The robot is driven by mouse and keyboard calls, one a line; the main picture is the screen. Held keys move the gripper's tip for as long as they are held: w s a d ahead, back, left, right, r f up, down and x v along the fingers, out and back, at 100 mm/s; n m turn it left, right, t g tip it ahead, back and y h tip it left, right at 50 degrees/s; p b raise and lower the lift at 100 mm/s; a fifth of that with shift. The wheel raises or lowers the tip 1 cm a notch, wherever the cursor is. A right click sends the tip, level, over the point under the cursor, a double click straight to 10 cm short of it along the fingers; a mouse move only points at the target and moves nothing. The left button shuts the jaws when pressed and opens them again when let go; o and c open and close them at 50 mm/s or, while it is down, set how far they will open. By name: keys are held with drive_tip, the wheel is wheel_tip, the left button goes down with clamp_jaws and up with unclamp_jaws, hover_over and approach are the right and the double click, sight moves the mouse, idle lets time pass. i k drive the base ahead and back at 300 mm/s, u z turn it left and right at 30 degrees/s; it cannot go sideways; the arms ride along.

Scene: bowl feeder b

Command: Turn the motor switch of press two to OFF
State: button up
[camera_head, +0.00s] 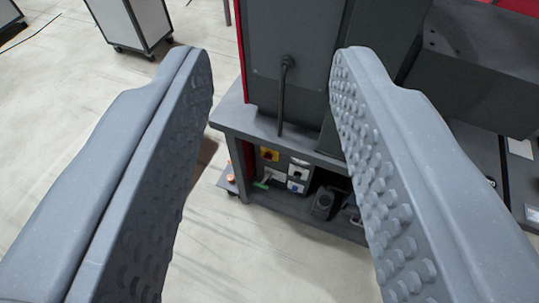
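My gripper (271,62) is open and empty. Its two grey studded fingers reach in from the left and right edges, with a wide gap between them. Beyond the gap stands a dark grey machine (290,60) on a bench. Under the bench top, a yellow switch plate with a red knob (268,154) shows, small and some way off from the fingers. I cannot read any label, nor tell which press it belongs to or how the knob is turned.
White boxes (298,172) and a dark device (323,202) sit beside the yellow plate on the lower shelf. A black cable (282,100) hangs from the machine. A wheeled cabinet (133,22) stands at the upper left. The pale floor (240,255) in front is clear.

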sight(268, 156)
drive_tip(key=u, duration=2.1)
drive_tip(key=k, duration=0.95)
drive_tip(key=z, duration=1.65)
drive_tip(key=i, duration=0.95)
drive_tip(key=z, duration=0.05)
